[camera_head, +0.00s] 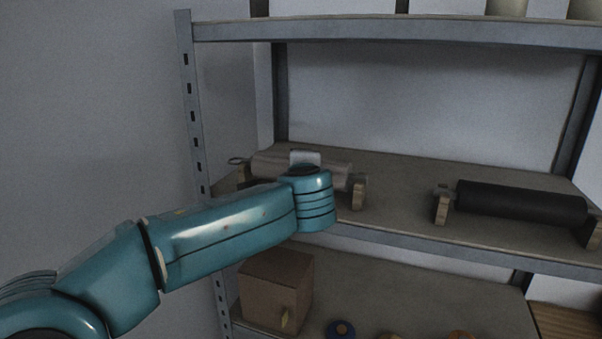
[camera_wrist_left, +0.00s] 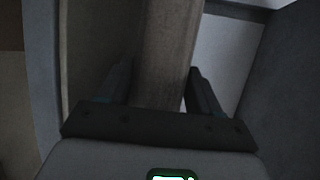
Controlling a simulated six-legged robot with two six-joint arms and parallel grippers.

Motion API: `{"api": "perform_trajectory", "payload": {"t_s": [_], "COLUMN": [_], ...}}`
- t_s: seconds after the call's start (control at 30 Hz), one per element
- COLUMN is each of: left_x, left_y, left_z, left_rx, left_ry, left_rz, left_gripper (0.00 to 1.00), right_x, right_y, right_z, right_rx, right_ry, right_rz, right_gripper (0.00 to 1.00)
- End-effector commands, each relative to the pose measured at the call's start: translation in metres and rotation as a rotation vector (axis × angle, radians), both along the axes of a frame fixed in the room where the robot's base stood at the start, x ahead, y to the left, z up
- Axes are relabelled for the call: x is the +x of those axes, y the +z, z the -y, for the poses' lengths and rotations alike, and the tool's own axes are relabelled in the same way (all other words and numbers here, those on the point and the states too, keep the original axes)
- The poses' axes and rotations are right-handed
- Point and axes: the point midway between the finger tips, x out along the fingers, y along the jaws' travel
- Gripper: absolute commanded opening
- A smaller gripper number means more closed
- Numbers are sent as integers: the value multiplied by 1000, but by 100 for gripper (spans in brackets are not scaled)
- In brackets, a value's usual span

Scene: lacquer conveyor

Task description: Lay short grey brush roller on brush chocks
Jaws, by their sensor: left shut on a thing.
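The short grey brush roller (camera_head: 270,166) looks pale beige-grey and lies roughly level at the left of the middle shelf. Two wooden brush chocks stand by its ends, a right one (camera_head: 359,194) and a partly hidden left one (camera_head: 238,178). The roller lines up with them, but I cannot tell whether it rests on them. In the left wrist view the roller (camera_wrist_left: 165,50) runs between the fingers of my left gripper (camera_wrist_left: 160,75), which is shut on it. My left forearm and wrist hide the roller's front and the fingers in the head view. My right gripper is out of view.
A black roller (camera_head: 521,203) lies on its own wooden chocks (camera_head: 441,207) at the right of the same shelf. The shelf between the chock pairs is clear. A grey upright post (camera_head: 190,110) stands at the left. A brown box (camera_head: 275,290) sits on the shelf below.

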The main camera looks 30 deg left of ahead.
Motion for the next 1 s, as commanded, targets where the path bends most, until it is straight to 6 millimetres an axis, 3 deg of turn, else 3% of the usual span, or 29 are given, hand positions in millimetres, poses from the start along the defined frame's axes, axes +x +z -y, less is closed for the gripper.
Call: {"api": "perform_trajectory", "payload": {"t_s": [0.23, 0.27, 0.3, 0.33, 0.77, 1.0], "left_x": [-1, -1, -1, -1, -6, -48], "left_y": [2, 2, 2, 1, -1, 11], "left_z": [0, 0, 0, 0, 6, 38], "left_rx": [1, 0, 0, 0, -2, -1], "left_ry": [0, 0, 0, 0, -2, -7], "left_rz": [3, 2, 2, 2, -1, 3], "left_gripper": [17, 73, 86, 93, 93, 93], "right_x": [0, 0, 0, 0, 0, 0], "right_y": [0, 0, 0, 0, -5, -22], "right_z": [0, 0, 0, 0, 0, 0], "right_rx": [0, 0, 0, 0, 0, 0], "right_ry": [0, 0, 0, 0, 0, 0], "right_rz": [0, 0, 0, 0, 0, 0], "right_gripper": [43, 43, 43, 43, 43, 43]}}
